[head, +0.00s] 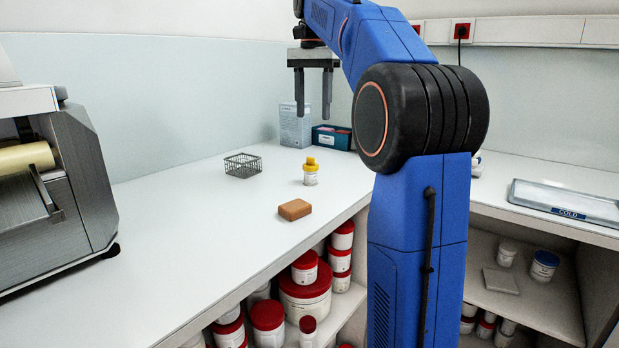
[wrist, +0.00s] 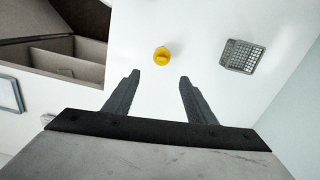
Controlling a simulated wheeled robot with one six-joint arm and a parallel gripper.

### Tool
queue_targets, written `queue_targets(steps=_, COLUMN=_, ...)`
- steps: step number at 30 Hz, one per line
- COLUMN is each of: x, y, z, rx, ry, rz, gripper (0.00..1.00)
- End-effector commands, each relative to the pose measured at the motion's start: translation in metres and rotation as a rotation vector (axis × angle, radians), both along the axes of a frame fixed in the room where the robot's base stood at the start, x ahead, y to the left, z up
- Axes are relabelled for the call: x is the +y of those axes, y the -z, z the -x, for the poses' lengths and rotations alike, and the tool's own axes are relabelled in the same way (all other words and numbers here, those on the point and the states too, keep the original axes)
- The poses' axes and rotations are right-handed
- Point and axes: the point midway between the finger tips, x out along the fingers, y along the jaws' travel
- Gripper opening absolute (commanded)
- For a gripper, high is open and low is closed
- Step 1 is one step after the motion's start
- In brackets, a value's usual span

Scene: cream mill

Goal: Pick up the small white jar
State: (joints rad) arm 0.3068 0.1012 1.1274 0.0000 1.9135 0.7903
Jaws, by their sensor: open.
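A small white jar (head: 310,178) with a yellow lid stands upright on the white counter (head: 200,215) in the head view. In the wrist view only its yellow top (wrist: 162,56) shows clearly, seen from above and just beyond the fingertips. My gripper (head: 313,112) is open and empty, pointing down high above the counter. In the wrist view its two fingers (wrist: 160,77) are spread apart, with bare counter showing between them.
A wire basket (head: 243,166) stands left of the jar and a brown block (head: 295,209) lies nearer. A steel machine (head: 60,190) fills the left. Red-lidded tubs (head: 306,290) sit on shelves below.

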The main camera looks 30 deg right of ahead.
Motion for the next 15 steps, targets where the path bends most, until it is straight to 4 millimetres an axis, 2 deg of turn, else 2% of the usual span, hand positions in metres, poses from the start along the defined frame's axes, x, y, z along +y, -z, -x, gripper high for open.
queue_targets(steps=15, x=0.001, y=0.087, z=0.001, rx=0.001, ry=-0.002, rz=0.000, gripper=0.51)
